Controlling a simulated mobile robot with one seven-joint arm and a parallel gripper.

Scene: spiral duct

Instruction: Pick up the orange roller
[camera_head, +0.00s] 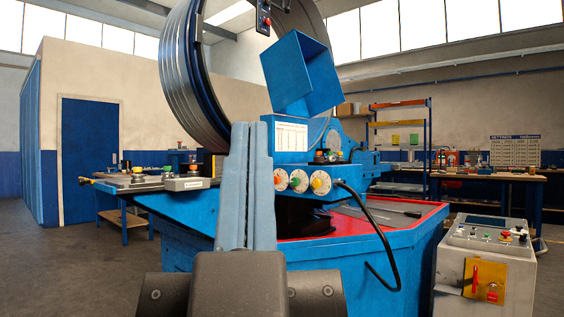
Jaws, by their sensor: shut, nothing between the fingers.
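My gripper (250,128) rises from the bottom centre in the head view, its two grey-blue fingers upright and pressed together with nothing between them. It stands in front of the blue machine (395,262) and hides part of it. I cannot tell for sure which thing is the orange roller. A small orange-topped piece (193,168) sits on the machine's left-hand ledge, left of my fingers. Another small orange piece (319,154) sits on the machine's top, right of my fingers. Both are apart from my gripper and too small to tell their shape.
A large ribbed metal ring (177,75) and a tilted blue box chute (300,75) tower over the machine. A black cable (385,245) hangs down its front. A grey control box (485,265) stands at the right. Open floor (75,270) lies at the left.

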